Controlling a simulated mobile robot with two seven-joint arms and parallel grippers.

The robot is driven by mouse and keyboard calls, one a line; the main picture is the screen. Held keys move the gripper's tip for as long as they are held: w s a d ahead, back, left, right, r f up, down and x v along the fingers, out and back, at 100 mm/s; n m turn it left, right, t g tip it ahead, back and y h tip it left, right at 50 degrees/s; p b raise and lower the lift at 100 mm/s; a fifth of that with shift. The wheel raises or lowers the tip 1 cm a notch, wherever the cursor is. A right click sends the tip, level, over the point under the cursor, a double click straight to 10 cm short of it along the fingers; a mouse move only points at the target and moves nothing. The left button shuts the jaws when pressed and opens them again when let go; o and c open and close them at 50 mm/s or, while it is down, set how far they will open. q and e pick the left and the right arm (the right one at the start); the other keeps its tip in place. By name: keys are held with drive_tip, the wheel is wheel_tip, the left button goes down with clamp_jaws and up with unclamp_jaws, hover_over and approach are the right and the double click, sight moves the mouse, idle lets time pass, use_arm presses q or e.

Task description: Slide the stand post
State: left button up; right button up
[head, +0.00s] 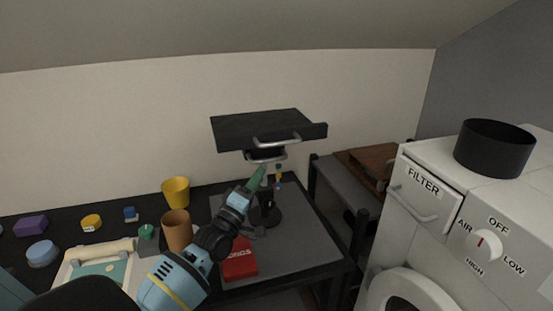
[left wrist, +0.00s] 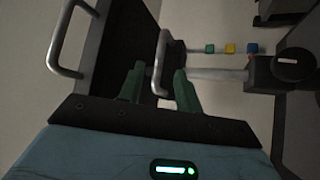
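The stand has a dark flat top (head: 268,130) with silver handles, on a post that rises from a round black base (head: 268,216). In the left wrist view the post (left wrist: 215,74) runs sideways to a dark clamp-like part (left wrist: 277,70). Small green, yellow and blue markers (left wrist: 230,48) lie along a thin rod beside it. My left gripper (head: 258,178) is just below the top, near the post. In the left wrist view its green fingers (left wrist: 159,88) are apart, with a silver handle (left wrist: 161,55) showing between them. Contact with the handle cannot be told. My right gripper is not in view.
A red box (head: 239,262) lies on the grey mat beneath my left arm. An orange-brown cup (head: 177,231) and yellow cup (head: 176,191) stand left of it. A white machine (head: 435,215) with a black pot (head: 495,148) stands at right.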

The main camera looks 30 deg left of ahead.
sight(271, 159)
use_arm(q)
drive_tip(key=shift+x, duration=3.85)
clamp_jaws()
